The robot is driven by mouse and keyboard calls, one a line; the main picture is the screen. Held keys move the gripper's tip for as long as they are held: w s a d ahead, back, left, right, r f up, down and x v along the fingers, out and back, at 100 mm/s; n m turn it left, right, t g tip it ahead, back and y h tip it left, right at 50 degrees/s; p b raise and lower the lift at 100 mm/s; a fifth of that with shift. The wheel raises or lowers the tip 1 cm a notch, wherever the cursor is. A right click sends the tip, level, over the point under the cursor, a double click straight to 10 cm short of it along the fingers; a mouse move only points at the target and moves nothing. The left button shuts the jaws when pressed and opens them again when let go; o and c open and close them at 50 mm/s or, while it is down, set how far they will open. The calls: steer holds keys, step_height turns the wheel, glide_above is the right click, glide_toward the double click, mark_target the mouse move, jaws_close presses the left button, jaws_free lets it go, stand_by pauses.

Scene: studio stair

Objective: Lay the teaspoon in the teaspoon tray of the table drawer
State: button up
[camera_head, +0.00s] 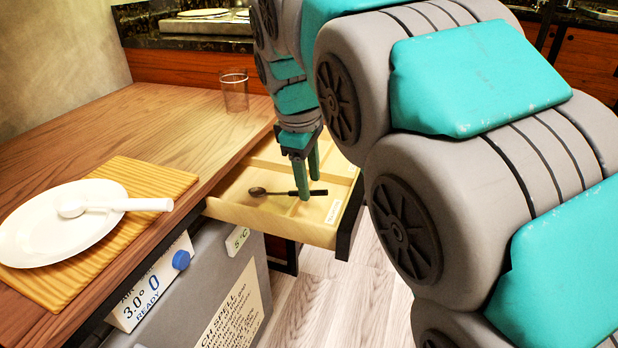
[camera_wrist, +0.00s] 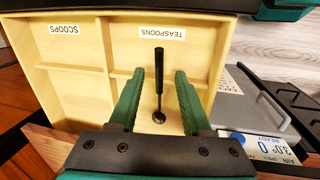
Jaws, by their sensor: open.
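The table drawer (camera_head: 262,222) is pulled open, with pale wooden dividers inside. In the wrist view the teaspoon tray (camera_wrist: 196,58) bears a TEASPOONS label, beside a compartment marked SCOOPS. The dark teaspoon (camera_head: 280,192) shows over this drawer; in the wrist view the teaspoon (camera_wrist: 159,75) lies over the TEASPOONS side, handle toward the label and bowl toward my gripper. It crosses the short divider; I cannot tell whether it rests on it. My gripper (camera_head: 308,187) points down over the drawer, open, its fingers (camera_wrist: 160,74) on either side of the spoon with gaps.
A white plate (camera_head: 50,236) with a white spoon-like utensil (camera_head: 120,205) sits on a ribbed mat (camera_head: 158,176) on the table. A clear glass (camera_head: 235,92) stands near the table's far edge. A grey cabinet (camera_head: 220,275) stands below, left of the drawer.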

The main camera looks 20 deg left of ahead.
step_height(320, 180, up, 7)
steer(key=s, duration=0.1)
steer(key=shift+s+a+r, duration=0.15)
steer(key=shift+s+r, duration=0.05)
stand_by(0.5)
steer(key=s+d+f+m+g, duration=0.1)
steer(key=s+d+f+m, duration=0.25)
steer(key=d, duration=0.65)
steer(key=s+d+f+m+g, duration=0.1)
steer(key=s+d+f+m, duration=0.1)
steer(key=d+f+m, duration=0.5)
steer(key=s+d+f+m+g, duration=0.1)
steer(key=s+d+f+m, duration=0.2)
steer(key=s+d+f, duration=0.3)
steer(key=s+d+f+m+g, duration=0.1)
steer(key=s+d+f+m, duration=0.2)
steer(key=s, duration=1)
steer(key=d+f, duration=0.3)
steer(key=shift+f+y, duration=0.3)
steer(key=shift+f, duration=0.05)
steer(key=shift+a, duration=0.15)
